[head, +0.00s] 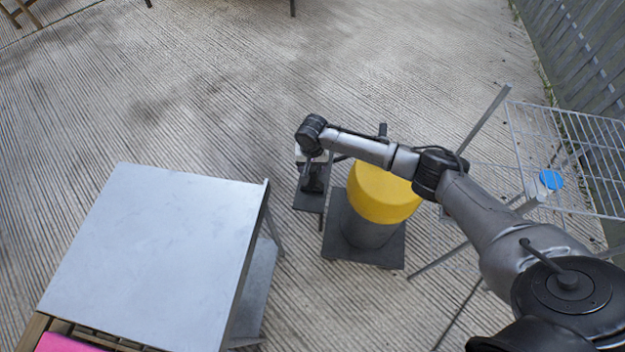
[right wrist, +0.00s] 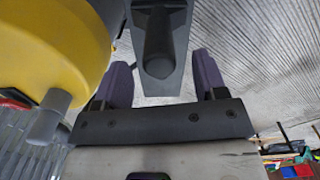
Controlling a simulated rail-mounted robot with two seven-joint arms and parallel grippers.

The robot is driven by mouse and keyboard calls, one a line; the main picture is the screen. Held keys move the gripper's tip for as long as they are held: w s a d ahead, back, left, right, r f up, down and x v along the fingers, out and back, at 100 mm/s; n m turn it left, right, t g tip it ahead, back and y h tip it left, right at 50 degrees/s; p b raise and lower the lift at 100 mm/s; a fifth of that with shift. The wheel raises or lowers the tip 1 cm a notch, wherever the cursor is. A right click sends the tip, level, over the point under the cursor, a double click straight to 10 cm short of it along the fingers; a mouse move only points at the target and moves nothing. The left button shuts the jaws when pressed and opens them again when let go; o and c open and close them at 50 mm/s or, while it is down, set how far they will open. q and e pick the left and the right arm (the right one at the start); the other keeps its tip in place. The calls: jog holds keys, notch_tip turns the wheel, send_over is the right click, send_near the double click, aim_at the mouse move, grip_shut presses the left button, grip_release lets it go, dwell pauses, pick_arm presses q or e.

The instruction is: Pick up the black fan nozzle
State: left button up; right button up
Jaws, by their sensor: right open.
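The black fan nozzle (right wrist: 160,62) shows in the right wrist view as a dark grey piece with flat sides and a rounded dark middle. It comes down from the top edge, and its near end lies between the fingertips. My right gripper (right wrist: 163,80) is open, one finger on each side of it, with gaps visible. In the head view the right gripper (head: 312,178) points down left of the yellow drum, over a dark flat piece (head: 308,203) that is partly hidden by the gripper. My left gripper is not in view.
The yellow drum (head: 378,203) stands on a dark base (head: 385,252) close to the right gripper. A grey metal table (head: 150,250) is at the left. A wire rack (head: 570,140) with a blue-capped item (head: 550,180) stands at right.

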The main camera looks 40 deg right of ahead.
jog(key=b, duration=0.1)
send_over(314, 185)
jog(key=w, duration=0.2)
jog(key=f, duration=0.4)
jog(key=shift+s+d+f, duration=0.2)
jog(key=shift+s+d, duration=0.05)
jog(key=shift+d, duration=0.05)
jog(key=c, duration=0.9)
jog(key=shift+c, duration=0.3)
jog(key=shift+r, duration=0.2)
